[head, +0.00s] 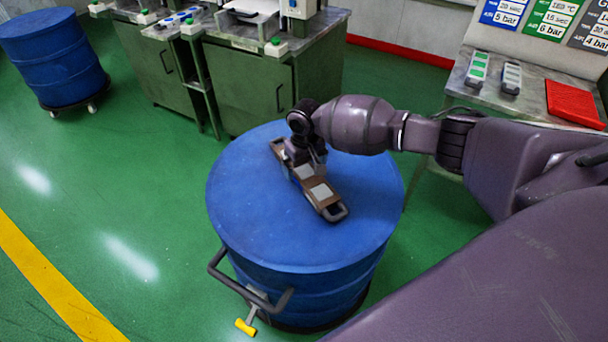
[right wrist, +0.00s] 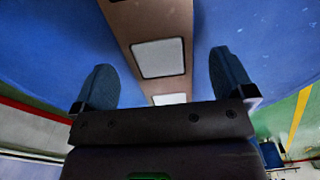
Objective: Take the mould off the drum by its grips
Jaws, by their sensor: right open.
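The mould (head: 328,202) is a long brown bar with pale square plates and a dark loop grip at its near end. It lies flat on top of the blue drum (head: 240,215). My right gripper (head: 308,172) is over the middle of the mould and hides part of it. In the right wrist view the two fingers of my right gripper (right wrist: 162,85) stand wide apart, with the mould (right wrist: 122,18) showing between them. Contact between the fingers and the mould cannot be told. The drum top (right wrist: 50,50) fills the background there. My left gripper is not in view.
A push handle (head: 250,290) with a yellow end sticks out at the drum's near side. Green cabinets (head: 245,85) stand behind it. A bench at the right holds a red mat (head: 574,104) and two control boxes (head: 477,70). Another blue drum (head: 55,60) stands far left. Floor at left is clear.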

